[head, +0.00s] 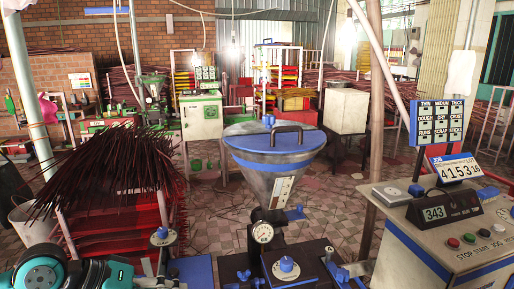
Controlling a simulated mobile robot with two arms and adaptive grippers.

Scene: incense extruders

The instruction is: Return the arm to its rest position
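Part of my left arm, with dark and teal joints, shows at the bottom left corner of the head view. Its gripper cannot be made out there. No part of my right arm or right gripper is in view. In front of me stands an extruder with a large metal hopper (273,178), a blue rim and a closed lid with a dark handle. A round pressure gauge (262,233) sits below the hopper. A blue-topped knob (286,266) is on the machine's front. My arm's visible part is left of the machine and apart from the hopper.
A control console (425,238) with a display reading 343 (450,208) stands at the right. A red rack (110,218) piled with dark incense sticks (110,165) is at the left. A post stands right of the hopper. Tiled floor (325,210) is open behind the machine.

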